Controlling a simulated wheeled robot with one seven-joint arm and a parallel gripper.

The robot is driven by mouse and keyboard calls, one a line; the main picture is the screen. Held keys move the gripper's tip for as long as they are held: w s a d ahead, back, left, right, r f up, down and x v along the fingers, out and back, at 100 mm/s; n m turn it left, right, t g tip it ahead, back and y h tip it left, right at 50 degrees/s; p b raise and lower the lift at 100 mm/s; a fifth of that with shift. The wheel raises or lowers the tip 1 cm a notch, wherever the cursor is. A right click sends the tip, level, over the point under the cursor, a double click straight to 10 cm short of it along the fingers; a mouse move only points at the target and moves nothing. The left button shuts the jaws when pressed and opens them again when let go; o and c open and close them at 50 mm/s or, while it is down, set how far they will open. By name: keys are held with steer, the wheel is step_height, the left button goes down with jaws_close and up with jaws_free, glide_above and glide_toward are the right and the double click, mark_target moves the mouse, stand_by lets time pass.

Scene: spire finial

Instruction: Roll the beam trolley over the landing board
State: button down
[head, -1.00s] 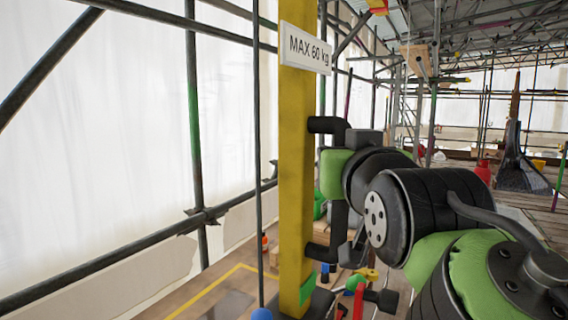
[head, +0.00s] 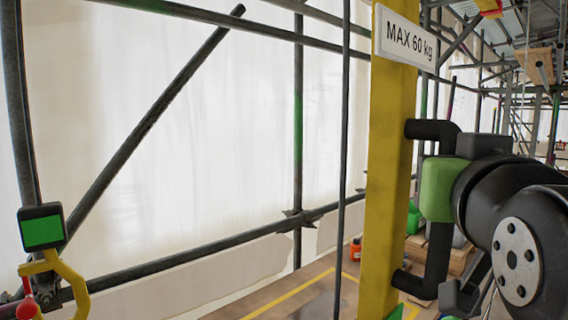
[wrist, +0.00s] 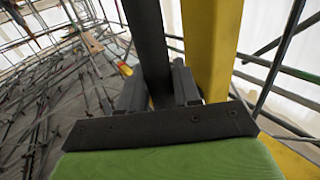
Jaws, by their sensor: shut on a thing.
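A yellow post (head: 392,170) carries a "MAX 60 kg" sign (head: 408,38) and a black C-shaped handle (head: 439,248). My gripper (head: 440,190) is shut on the handle's upright bar, beside the post. In the wrist view, the fingers of my gripper (wrist: 158,88) close around the dark bar (wrist: 148,40), with the yellow post (wrist: 211,45) just right of it. A yellow hook-like piece (head: 70,275) under a box with a green screen (head: 42,228) is at the far left. I cannot make out the trolley itself. A yellow-outlined floor area (head: 300,297) may be the landing board.
Scaffold tubes, including a slanting brace (head: 150,125) and a low rail (head: 190,257), run before white sheeting (head: 230,110). A thin dark vertical line (head: 343,150) hangs left of the post. An orange bottle (head: 355,248) stands on the boards behind the post.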

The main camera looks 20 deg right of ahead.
steer(key=c, duration=1.2)
jaws_free()
steer(key=shift+a, duration=0.1)
steer(key=shift+o, duration=1.4)
steer(key=shift+s+a, duration=0.15)
steer(key=shift+a, duration=0.05)
steer(key=shift+d, duration=0.1)
steer(key=v, duration=1.5)
steer(key=shift+s+p, duration=0.25)
steer(key=shift+p, duration=0.2)
